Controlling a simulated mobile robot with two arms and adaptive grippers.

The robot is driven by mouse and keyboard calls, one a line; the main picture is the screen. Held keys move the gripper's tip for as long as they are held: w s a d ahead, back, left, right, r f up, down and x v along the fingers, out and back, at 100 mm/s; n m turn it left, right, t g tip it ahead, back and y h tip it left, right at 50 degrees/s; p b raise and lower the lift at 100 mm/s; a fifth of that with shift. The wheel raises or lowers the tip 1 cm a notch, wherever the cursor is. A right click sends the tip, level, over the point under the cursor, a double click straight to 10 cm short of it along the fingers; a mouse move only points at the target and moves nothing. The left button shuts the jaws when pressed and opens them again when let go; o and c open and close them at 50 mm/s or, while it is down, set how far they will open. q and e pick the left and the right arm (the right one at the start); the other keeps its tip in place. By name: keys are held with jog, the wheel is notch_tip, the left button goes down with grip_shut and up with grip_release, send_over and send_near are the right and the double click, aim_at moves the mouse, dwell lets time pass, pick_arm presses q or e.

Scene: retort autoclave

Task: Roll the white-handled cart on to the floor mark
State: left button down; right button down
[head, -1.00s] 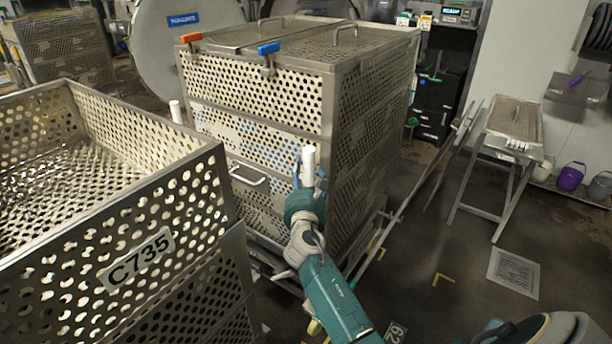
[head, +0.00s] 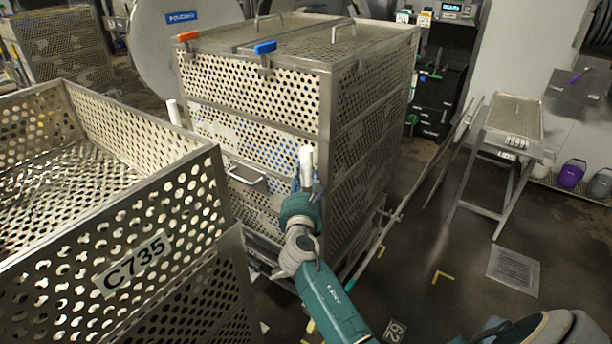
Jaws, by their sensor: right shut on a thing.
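The white-handled cart (head: 325,125) is a tall stack of perforated metal baskets on a low frame, in the middle of the head view. One white upright handle (head: 173,113) shows at its left corner, partly behind the nearer basket. The other white handle (head: 306,160) stands at its near right side. My right gripper (head: 305,187) is shut on this handle, low on its post; the fingers are mostly hidden by the wrist. Yellow corner marks (head: 442,276) lie on the floor right of the cart, with another piece (head: 381,251) close to its base. My left gripper is out of view.
A perforated basket labelled C735 (head: 190,215) stands close at the left, near the cart's front. A metal side table (head: 512,122) and a floor grate (head: 513,270) are at the right. Open floor lies between cart and table.

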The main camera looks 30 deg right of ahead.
jog(key=shift+s+a+f+y, duration=0.1)
jog(key=shift+s+a+y, duration=0.05)
jog(key=shift+a, duration=0.45)
jog(key=shift+s+a+f+y, duration=0.1)
jog(key=shift+s+a+f, duration=0.1)
jog(key=shift+a, duration=0.45)
jog(key=shift+s+a+f+y, duration=0.1)
jog(key=shift+s+a+y, duration=0.05)
jog(key=shift+a, duration=0.45)
jog(key=c, duration=1.4)
grip_release()
jog(key=shift+a+r, duration=0.1)
jog(key=shift+r, duration=0.05)
jog(key=shift+o, duration=1.4)
jog(key=shift+a, duration=0.15)
jog(key=shift+w+r, duration=0.1)
jog(key=shift+r, duration=0.15)
jog(key=shift+d+r, duration=0.1)
jog(key=shift+d, duration=0.15)
jog(key=v, duration=1.2)
jog(key=shift+f, duration=0.25)
jog(key=shift+a, duration=0.1)
